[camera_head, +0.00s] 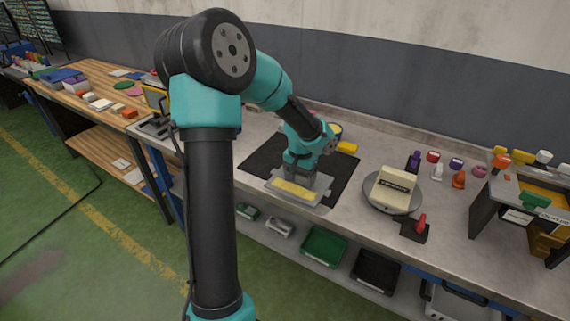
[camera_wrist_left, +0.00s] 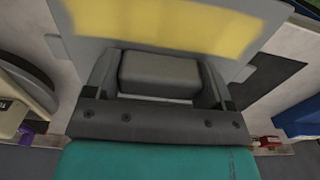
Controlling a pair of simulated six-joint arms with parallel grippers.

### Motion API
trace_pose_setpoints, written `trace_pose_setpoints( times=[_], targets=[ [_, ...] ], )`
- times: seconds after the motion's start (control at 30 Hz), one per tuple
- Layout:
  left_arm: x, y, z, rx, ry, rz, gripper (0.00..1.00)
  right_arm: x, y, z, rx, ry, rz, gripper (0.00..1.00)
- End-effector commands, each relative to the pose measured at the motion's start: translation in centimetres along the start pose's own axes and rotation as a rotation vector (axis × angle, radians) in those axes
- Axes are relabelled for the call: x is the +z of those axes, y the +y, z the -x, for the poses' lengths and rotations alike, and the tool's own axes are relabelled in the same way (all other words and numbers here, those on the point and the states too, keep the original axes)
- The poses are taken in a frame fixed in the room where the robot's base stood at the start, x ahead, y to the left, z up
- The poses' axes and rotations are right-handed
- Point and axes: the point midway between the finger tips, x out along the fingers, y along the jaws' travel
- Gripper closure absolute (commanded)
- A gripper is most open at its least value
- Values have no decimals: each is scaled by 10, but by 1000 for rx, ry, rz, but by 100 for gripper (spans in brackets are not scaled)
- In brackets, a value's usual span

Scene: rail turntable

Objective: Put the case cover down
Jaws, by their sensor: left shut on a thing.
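The case cover (camera_head: 316,198) is a grey plate with a yellow panel. It hangs level in my left gripper (camera_head: 299,179) over the front part of a black mat (camera_head: 342,172); I cannot tell whether it touches. In the left wrist view the cover (camera_wrist_left: 90,48) fills the top, and its grey block handle (camera_wrist_left: 158,75) sits between the two fingers of my left gripper (camera_wrist_left: 158,82), which is shut on it. My right gripper is not in view.
Right of the mat stands a round grey turntable (camera_head: 378,206) with a cream case (camera_head: 394,184) on it. A red-handled black box (camera_head: 415,231) stands before it. Small coloured parts and a rack (camera_head: 490,205) are further right. Bins (camera_head: 324,246) lie on the shelf below.

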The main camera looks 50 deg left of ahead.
Motion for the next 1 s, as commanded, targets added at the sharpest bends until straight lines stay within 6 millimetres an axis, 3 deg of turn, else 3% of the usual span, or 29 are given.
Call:
trace_pose_setpoints(
  times=[0.3,0.47,1.0],
  targets=[
    [-1,0,0,0,2,0,66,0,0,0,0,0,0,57],
    [-12,-6,-1,-1,3,1,66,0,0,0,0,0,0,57],
    [-100,-54,-10,-1,3,2,66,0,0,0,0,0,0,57]
  ],
)
